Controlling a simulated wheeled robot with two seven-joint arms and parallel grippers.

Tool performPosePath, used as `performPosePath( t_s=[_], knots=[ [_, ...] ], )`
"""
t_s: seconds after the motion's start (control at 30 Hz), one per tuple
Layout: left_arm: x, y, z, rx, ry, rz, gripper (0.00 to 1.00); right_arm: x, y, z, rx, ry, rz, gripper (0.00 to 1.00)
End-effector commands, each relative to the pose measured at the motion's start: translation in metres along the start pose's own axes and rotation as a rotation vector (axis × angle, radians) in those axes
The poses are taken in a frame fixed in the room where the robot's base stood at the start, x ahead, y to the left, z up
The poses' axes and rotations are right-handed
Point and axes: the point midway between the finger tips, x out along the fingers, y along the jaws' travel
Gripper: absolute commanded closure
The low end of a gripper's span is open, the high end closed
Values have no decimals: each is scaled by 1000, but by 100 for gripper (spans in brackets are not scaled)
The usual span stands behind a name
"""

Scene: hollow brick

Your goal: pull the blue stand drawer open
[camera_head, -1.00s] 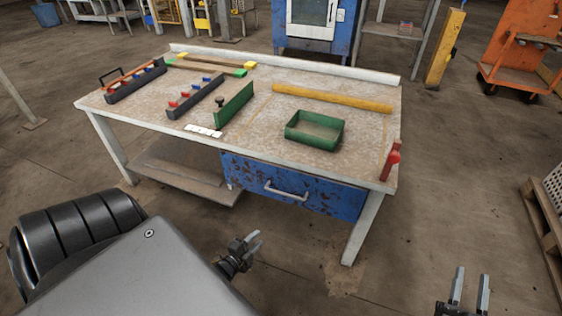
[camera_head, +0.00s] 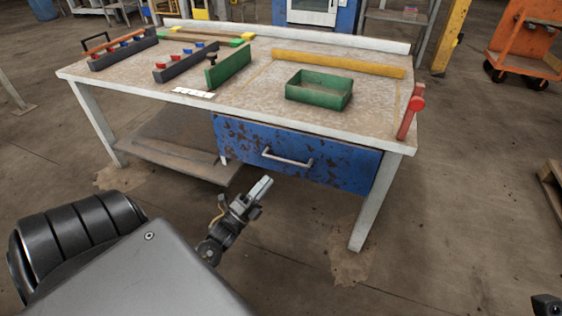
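The blue drawer (camera_head: 330,168), its paint chipped and rusty, sits under the right part of the worn workbench (camera_head: 250,88). Its front looks flush with the bench, so it appears shut. A pale metal bar handle (camera_head: 287,159) runs across its front. My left gripper (camera_head: 265,184) is just below and left of the handle in the picture, apart from it, with nothing visible in it. Its fingers overlap from this angle, so the gap between them cannot be judged. Only a small dark part of my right arm shows at the bottom right corner; its fingers are out of view.
On the bench are a green tray (camera_head: 319,91), a green upright plate (camera_head: 228,67), a yellow bar (camera_head: 338,63) and dark racks with coloured pieces. A red clamp-like part (camera_head: 411,108) is at the right edge. A lower shelf (camera_head: 180,152) lies left of the drawer. The floor in front is clear.

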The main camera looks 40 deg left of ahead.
Motion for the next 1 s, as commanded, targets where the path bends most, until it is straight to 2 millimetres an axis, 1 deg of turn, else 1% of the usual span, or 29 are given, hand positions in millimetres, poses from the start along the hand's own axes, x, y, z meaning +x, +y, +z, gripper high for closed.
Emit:
performPosePath(
  t_s=[0.03,0.2,0.3,0.4,0.6,0.83,1.0],
  knots=[
    [11,1,0,0,1,-5,67,-1,-1,0,3,8,-2,64],
    [42,1,0,0,0,-4,67,1,-4,0,14,24,-9,64],
    [57,1,0,0,-1,-3,67,2,-6,0,20,35,-13,64],
    [68,1,0,0,-1,-1,67,3,-8,0,26,42,-15,64],
    [77,1,0,-1,0,1,67,6,-9,0,31,47,-18,64],
    [78,1,0,-1,0,2,67,8,-9,0,31,52,-21,64],
    [77,1,0,-1,-1,2,90,7,-9,0,31,51,-20,64]
  ],
)
